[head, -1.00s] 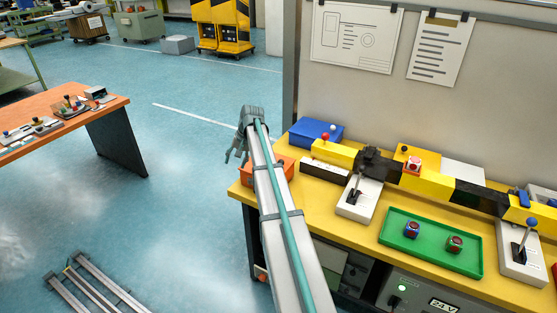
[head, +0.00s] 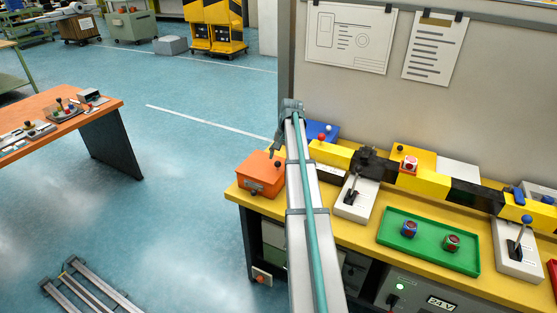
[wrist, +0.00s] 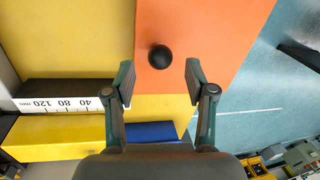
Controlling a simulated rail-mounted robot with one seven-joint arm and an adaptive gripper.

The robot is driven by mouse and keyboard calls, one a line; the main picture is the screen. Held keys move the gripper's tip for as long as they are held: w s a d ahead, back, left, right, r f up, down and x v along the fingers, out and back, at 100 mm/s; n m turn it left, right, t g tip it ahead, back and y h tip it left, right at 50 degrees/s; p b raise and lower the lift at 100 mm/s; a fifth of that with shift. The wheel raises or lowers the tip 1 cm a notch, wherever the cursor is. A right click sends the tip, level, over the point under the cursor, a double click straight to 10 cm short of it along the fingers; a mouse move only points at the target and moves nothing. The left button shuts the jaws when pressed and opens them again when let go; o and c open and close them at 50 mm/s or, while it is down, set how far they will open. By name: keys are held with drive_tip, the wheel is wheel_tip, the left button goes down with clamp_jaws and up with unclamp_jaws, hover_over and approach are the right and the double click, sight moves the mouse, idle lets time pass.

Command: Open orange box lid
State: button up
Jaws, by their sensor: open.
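The orange box (head: 258,181) sits at the left end of the yellow workbench, with its lid shut and a dark knob (head: 278,164) on top. In the wrist view the orange lid (wrist: 205,30) fills the upper middle, and the round black knob (wrist: 160,56) lies between and slightly beyond my fingertips. My gripper (wrist: 158,80) is open and empty, with one finger on either side of the knob's line. In the head view my gripper (head: 271,152) is above the lid, partly hidden by my arm. The exact height gap is hard to tell.
A blue box (head: 325,132) stands behind my arm. A yellow-black barrier (head: 425,182), a lever box (head: 355,205) and a green tray (head: 390,237) lie to the right. A ruler strip (wrist: 65,103) shows beside the orange box. Floor is open left of the bench.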

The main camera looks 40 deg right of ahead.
drive_tip(key=shift+w+a+f, duration=0.1)
drive_tip(key=shift+w+f, duration=0.05)
drive_tip(key=shift+f, duration=0.6)
drive_tip(key=shift+w+a+f, duration=0.1)
drive_tip(key=shift+f, duration=0.6)
clamp_jaws()
